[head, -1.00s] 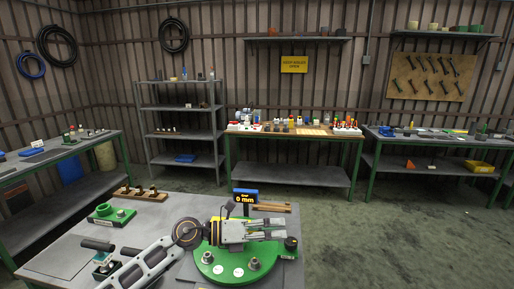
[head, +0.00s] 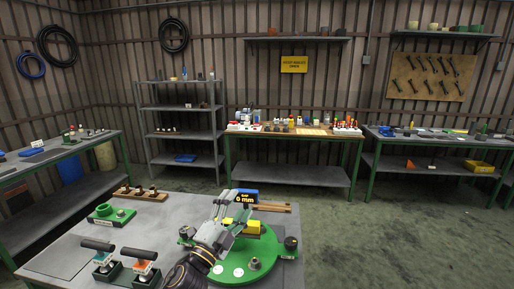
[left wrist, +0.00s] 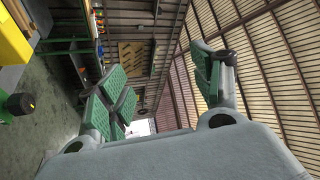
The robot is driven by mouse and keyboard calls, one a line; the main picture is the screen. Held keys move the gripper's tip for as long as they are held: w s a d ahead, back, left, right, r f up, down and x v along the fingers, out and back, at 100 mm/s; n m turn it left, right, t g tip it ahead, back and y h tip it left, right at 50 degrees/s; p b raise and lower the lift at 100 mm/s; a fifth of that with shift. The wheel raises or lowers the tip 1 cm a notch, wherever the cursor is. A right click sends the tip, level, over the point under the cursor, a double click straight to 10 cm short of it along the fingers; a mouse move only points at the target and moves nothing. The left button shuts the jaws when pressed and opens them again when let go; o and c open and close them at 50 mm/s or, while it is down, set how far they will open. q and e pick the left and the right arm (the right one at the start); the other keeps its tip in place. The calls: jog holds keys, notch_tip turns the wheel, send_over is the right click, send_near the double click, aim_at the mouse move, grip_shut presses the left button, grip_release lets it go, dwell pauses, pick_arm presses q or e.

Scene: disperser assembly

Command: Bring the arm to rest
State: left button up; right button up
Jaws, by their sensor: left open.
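My left gripper (head: 229,207) is in the head view above the green round base (head: 262,261) on the near table, its fingers pointing up and away. In the left wrist view its green-padded fingers (left wrist: 165,85) stand wide apart with nothing between them. The arm rises from the bottom edge and hides the left part of the base. A yellow block (head: 253,227) sits on the base beside the gripper. My right gripper is in neither view.
Two black-handled tools (head: 145,256) stand at the front left. A green fixture (head: 112,214) and a wooden rack (head: 140,193) lie farther back. A grey patch of table (head: 60,262) is bare.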

pick_arm(q)
jog(key=s+a+f+n+g+y, duration=0.3)
jog(key=a+f+n+y, duration=0.3)
jog(key=f, duration=0.3)
jog(key=s+a+f+n+g+y, duration=0.3)
jog(key=a+f+n+y, duration=0.1)
jog(key=a+f+n, duration=0.4)
jog(key=s+a+f+n+g, duration=0.1)
jog(key=s+f+n+g, duration=0.1)
jog(key=s+f+g, duration=0.65)
jog(key=s+a+f+n+g, duration=0.1)
jog(key=s+f, duration=0.5)
jog(key=s, duration=0.7)
notch_tip(320, 180, down, 34)
jog(key=s+g, duration=0.2)
jog(key=s+a+f, duration=0.2)
jog(key=s+f, duration=0.7)
jog(key=s, duration=0.2)
jog(key=s+a+f, duration=0.3)
jog(key=s+f, duration=0.6)
jog(key=s, duration=0.2)
jog(key=shift+f+g, duration=0.35)
